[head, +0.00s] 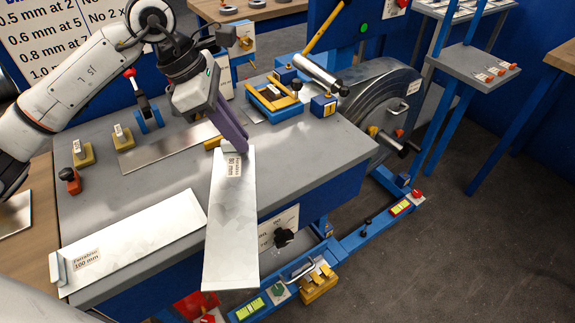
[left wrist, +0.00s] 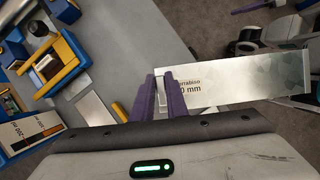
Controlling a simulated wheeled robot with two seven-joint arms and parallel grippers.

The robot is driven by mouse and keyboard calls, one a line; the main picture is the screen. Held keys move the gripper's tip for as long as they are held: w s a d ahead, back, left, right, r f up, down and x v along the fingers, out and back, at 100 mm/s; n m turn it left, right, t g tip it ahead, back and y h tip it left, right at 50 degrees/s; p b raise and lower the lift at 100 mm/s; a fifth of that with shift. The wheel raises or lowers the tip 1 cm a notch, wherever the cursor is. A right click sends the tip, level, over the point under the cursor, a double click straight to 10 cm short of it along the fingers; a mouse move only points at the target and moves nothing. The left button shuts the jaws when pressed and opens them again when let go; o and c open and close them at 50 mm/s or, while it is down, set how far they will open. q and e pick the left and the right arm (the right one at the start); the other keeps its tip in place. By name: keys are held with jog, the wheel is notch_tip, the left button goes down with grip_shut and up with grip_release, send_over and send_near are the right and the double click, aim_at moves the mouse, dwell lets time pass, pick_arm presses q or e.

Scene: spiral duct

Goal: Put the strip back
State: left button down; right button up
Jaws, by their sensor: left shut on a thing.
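My left gripper (head: 238,143) is shut on one end of a long shiny metal strip (head: 231,230) that bears a printed label. In the left wrist view, the purple fingers (left wrist: 166,95) pinch the bent-up end of this strip (left wrist: 245,77), beside the label. The strip extends over the bench's front edge, its far end beyond the top. Another strip (head: 140,240), labelled 100 mm, lies at the front left of the bench, with a bent-up end at its left. My right gripper is not in view.
The grey bench top (head: 300,165) has free room right of the held strip. A blue and yellow fixture (head: 272,98) stands at its back, beside a flat metal sheet (head: 165,150). A large grey wheel (head: 378,105) stands right. Yellow clamps (head: 82,152) stand at left.

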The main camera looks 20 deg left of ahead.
pick_arm(q)
jog(key=w+a+r+n+t+y+b, duration=0.25)
jog(key=w+a+n+y, duration=0.3)
jog(key=n, duration=0.95)
jog(key=shift+h, duration=0.45)
jog(key=f, duration=0.5)
jog(key=f+p, duration=0.1)
jog(key=f, duration=0.4)
jog(key=shift+w+d, duration=0.15)
jog(key=shift+d, duration=0.05)
jog(key=c, duration=2)
grip_release()
jog(key=shift+r, duration=0.15)
jog(key=v, duration=1.1)
jog(key=shift+s+r, duration=0.3)
jog(key=shift+r, duration=0.05)
